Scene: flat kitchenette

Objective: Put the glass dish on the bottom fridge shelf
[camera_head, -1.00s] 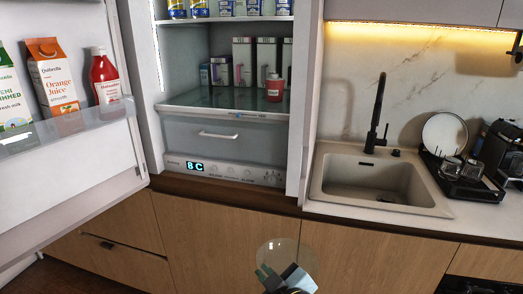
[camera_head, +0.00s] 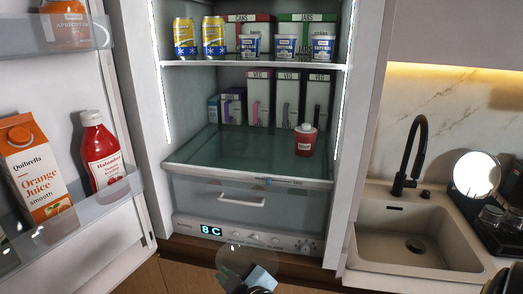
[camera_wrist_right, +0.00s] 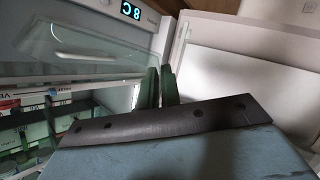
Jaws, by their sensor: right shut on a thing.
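The clear round glass dish (camera_head: 262,257) is at the bottom middle of the head view, in front of the fridge's control panel. My right gripper (camera_head: 244,277) is shut on it from below in the picture. In the wrist view the gripper's green fingers (camera_wrist_right: 159,86) are close together; the dish's outline is hard to make out there. The bottom fridge shelf (camera_head: 215,150) is a glass plate above the drawer, beyond the dish, with its front and middle bare. My left gripper is not in view.
The upper shelf (camera_head: 255,64) holds cans and tubs. The open fridge door (camera_head: 130,200) with juice (camera_head: 36,165) and a red bottle (camera_head: 101,150) is left; a sink (camera_head: 415,235) is right.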

